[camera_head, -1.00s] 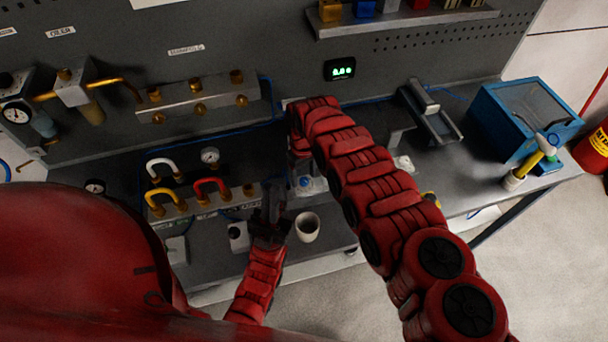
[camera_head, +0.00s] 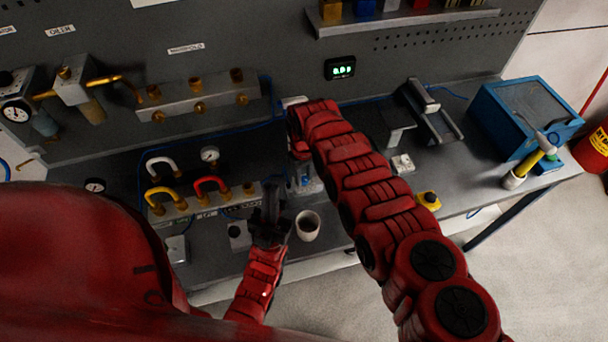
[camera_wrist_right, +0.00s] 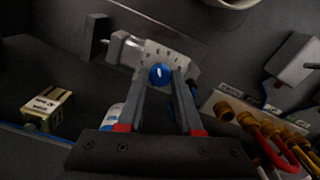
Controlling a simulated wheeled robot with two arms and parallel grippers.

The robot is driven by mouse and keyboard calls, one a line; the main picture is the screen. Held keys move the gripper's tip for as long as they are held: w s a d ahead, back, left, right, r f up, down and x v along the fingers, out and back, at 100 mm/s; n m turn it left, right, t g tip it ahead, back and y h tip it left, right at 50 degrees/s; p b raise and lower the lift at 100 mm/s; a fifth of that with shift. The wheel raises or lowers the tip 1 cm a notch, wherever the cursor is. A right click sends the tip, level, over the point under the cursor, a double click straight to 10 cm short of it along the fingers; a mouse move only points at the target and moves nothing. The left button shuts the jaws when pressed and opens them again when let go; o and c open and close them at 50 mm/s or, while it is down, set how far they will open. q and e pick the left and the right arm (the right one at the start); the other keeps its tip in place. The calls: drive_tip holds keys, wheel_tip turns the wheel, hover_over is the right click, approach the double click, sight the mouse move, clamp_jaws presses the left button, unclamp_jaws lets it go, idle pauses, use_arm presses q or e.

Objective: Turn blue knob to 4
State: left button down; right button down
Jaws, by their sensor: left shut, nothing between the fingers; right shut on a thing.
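The blue knob (camera_wrist_right: 161,73) with a white pointer line sits on a pale dial plate (camera_wrist_right: 158,52) with dark marks, seen in the right wrist view. The marks are too small to read. My right gripper (camera_wrist_right: 162,82) is shut on the knob, with one fingertip on each side. In the head view the knob (camera_head: 306,181) is a small blue spot under my right wrist, and the arm hides much around it. My left gripper (camera_head: 271,192) is shut and empty, just left of the knob's unit and near the white cup.
A white cup (camera_head: 308,226) stands close in front of the knob. Red, yellow and white handles, with a red one (camera_head: 211,184), stand to the left. A green-lit display (camera_head: 341,69) hangs on the back panel. A blue box (camera_head: 524,118) stands at the right.

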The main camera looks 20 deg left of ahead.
drive_tip(key=shift+d+f+n+b, duration=0.1)
drive_tip(key=shift+f+n+b, duration=0.15)
drive_tip(key=shift+n+b, duration=0.95)
drive_tip(key=n+b, duration=0.2)
drive_tip(key=b, duration=0.1)
drive_tip(key=shift+r+n+b, duration=0.15)
drive_tip(key=shift+n+b, duration=0.45)
drive_tip(key=shift+n, duration=0.1)
drive_tip(key=c, duration=0.6)
unclamp_jaws()
drive_tip(key=shift+r, duration=0.1)
